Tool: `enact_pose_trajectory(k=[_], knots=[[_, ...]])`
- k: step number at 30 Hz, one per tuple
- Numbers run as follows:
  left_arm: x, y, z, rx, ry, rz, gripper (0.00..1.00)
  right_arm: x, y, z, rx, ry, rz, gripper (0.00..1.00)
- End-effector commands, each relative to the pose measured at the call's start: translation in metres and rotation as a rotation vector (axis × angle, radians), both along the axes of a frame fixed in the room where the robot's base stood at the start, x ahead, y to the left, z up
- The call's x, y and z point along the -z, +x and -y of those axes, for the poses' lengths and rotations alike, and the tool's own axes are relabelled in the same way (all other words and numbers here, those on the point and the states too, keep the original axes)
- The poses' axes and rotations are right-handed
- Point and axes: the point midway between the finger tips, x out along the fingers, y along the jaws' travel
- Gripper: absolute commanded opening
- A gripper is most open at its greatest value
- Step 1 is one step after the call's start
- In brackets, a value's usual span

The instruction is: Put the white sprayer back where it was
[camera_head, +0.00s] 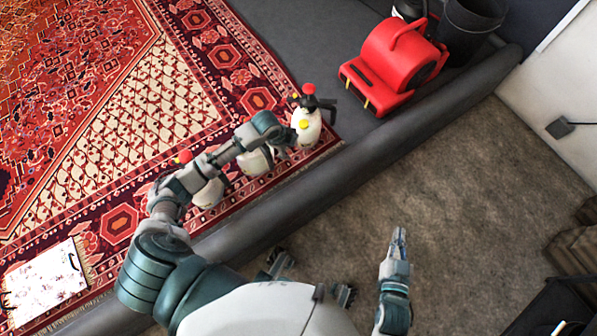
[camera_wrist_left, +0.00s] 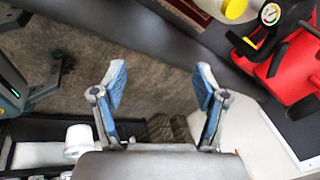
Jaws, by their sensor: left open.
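A white sprayer (camera_head: 306,128) with a black top, a red knob and a yellow cap stands upright on the patterned rug near its right corner. A second white sprayer (camera_head: 254,162) is partly hidden under my left forearm and hand. A third white sprayer (camera_head: 209,194) stands further left, also partly covered by my arm. My left gripper (camera_head: 286,147) is between the first two sprayers in the head view. In the left wrist view it is open and empty (camera_wrist_left: 160,88), with a yellow cap (camera_wrist_left: 235,8) beyond it at the top edge. My right gripper (camera_head: 398,240) hangs over the brown floor, apart from the sprayers.
A red blower (camera_head: 395,62) stands on the grey pit floor beside a dark bucket (camera_head: 470,25). A grey rounded curb (camera_head: 390,145) runs diagonally between the rug (camera_head: 150,95) and the brown floor (camera_head: 460,180).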

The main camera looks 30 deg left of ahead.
Motion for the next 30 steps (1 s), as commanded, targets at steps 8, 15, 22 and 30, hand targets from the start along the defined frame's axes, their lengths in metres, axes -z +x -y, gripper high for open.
enact_pose_trajectory(k=[8, 15, 22, 30], knots=[[0.001, -0.074, 0.139, -0.378, -0.522, 0.272, 0.73, -0.001, 0.000, 0.000, 0.000, 0.002, 0.003, 0.00], [-0.071, -0.129, 0.145, -0.758, -0.930, 0.469, 0.73, -0.002, 0.000, 0.000, 0.000, 0.002, 0.004, 0.00], [-0.111, -0.153, 0.125, -0.908, -1.082, 0.575, 0.73, -0.001, 0.000, 0.000, 0.000, 0.002, 0.004, 0.00], [-0.114, -0.154, 0.123, -0.916, -1.094, 0.583, 0.73, -0.001, 0.000, 0.000, 0.000, 0.001, 0.002, 0.00]])
